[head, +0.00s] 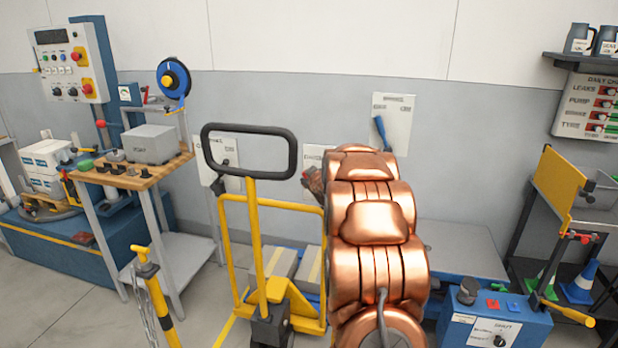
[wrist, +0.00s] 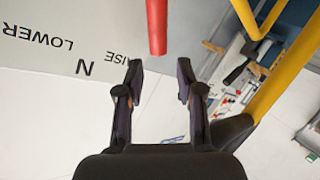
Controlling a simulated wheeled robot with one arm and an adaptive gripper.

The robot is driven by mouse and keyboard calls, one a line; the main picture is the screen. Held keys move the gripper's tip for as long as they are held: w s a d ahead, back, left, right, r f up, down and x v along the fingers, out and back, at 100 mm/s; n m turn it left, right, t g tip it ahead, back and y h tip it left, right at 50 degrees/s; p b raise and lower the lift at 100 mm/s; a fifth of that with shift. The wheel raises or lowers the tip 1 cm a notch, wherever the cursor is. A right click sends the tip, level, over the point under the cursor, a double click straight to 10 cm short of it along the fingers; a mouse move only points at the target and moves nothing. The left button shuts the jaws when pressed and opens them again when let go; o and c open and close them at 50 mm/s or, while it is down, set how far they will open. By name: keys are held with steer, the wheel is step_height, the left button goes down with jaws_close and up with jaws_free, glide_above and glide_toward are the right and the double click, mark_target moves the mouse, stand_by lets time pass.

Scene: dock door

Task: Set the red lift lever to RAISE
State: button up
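The red lift lever (wrist: 157,26) shows at the top of the wrist view, its free end pointing down the picture. Its grey plate (wrist: 45,58) carries upside-down labels: LOWER at left, N in the middle, and partly visible RAISE nearest the lever. The camera is angled, so I cannot tell which setting the lever is at. My gripper (wrist: 159,82) is open and empty. The lever's end lies just ahead of the gap between the fingers, with no visible contact. In the head view my copper arm covers most of the lever area.
A pallet truck with a black loop handle (head: 248,130) and yellow frame (head: 228,250) stands left of my arm. A blue-handled lever (head: 383,132) is on the wall plate to the right. A blue control box (head: 520,328) stands lower right. A wooden-topped bench (head: 140,178) is at left.

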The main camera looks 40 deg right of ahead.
steer(key=shift+v, duration=1.7)
